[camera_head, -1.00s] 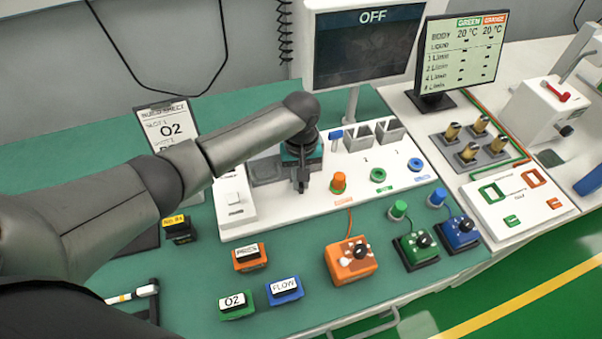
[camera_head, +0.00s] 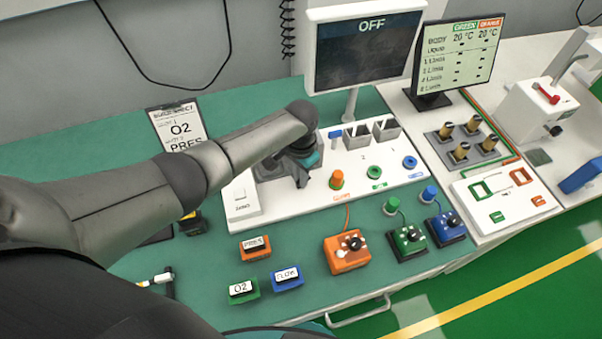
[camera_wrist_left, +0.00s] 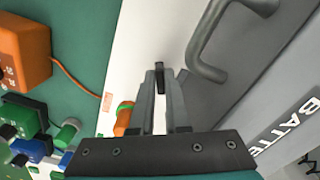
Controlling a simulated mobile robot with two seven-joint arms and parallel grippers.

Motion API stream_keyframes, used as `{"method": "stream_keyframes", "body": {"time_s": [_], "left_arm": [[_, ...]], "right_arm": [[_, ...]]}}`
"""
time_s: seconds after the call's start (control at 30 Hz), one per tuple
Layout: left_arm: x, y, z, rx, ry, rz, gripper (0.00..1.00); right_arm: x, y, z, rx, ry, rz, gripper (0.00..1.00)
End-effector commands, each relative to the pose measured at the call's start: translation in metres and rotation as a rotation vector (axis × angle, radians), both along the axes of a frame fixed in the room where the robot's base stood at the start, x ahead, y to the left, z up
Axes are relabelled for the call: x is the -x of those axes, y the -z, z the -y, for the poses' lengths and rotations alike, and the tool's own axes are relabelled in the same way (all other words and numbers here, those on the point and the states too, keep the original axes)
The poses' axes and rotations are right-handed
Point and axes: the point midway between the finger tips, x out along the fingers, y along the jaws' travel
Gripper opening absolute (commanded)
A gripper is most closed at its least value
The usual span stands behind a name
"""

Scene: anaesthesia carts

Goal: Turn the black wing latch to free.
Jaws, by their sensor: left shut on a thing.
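The black wing latch (camera_wrist_left: 161,78) shows in the left wrist view as a small dark bar between the fingertips, beside a grey panel (camera_wrist_left: 215,90) with a bar handle. My left gripper (camera_wrist_left: 161,75) is shut on the latch. In the head view my left gripper (camera_head: 302,180) is low over the left part of the white panel (camera_head: 335,200), by a grey block (camera_head: 268,172). The wrist and fingers hide the latch there. My right gripper is not in view.
An orange knob (camera_head: 337,179) is close to the right of the gripper. Orange (camera_head: 346,256), green (camera_head: 408,245) and blue (camera_head: 446,229) boxes stand in front on the green table. An "OFF" screen (camera_head: 366,50) stands behind. Labelled blocks, including O2 (camera_head: 241,290), lie front left.

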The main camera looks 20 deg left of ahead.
Motion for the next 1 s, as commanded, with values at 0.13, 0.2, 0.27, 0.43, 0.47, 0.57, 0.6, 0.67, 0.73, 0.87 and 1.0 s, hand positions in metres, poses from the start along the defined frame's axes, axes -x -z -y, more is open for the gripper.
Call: {"method": "stream_keyframes", "body": {"time_s": [0.13, 0.2, 0.27, 0.43, 0.47, 0.57, 0.6, 0.67, 0.73, 0.87, 1.0], "left_arm": [[-0.0002, -0.0006, -0.0007, 0.0, 0.132, 0.0, 0.0], [-0.0006, -0.0005, -0.0008, 0.0, 0.191, 0.0, 0.0], [-0.0008, -0.0004, -0.0009, 0.001, 0.239, 0.001, 0.0], [-0.0013, -0.0003, -0.0012, 0.001, 0.353, 0.001, 0.0], [-0.0014, -0.0002, -0.0013, 0.001, 0.369, 0.001, 0.0], [-0.0016, -0.0001, -0.0014, 0.001, 0.417, 0.001, 0.0], [-0.0017, -0.0001, -0.0014, 0.001, 0.432, 0.001, 0.0], [-0.0017, -0.0001, -0.0015, 0.001, 0.452, 0.001, 0.0], [-0.0018, -0.0001, -0.0014, 0.001, 0.47, 0.001, 0.0], [-0.0019, -0.0001, -0.0015, 0.001, 0.489, 0.001, 0.0], [-0.0019, -0.0001, -0.0014, 0.002, 0.498, 0.001, 0.0]], "right_arm": [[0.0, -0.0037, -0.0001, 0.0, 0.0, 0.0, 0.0], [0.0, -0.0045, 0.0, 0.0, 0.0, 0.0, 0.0], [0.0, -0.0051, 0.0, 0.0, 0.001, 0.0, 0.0], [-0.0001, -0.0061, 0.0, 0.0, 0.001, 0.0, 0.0], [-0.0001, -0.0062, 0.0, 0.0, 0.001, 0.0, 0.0], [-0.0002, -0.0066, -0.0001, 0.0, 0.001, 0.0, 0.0], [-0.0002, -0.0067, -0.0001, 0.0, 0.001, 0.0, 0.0], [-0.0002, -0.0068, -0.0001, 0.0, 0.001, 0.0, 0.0], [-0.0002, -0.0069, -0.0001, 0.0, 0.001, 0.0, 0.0], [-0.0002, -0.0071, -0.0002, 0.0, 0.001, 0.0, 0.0], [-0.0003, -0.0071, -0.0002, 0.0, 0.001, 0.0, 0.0]]}}
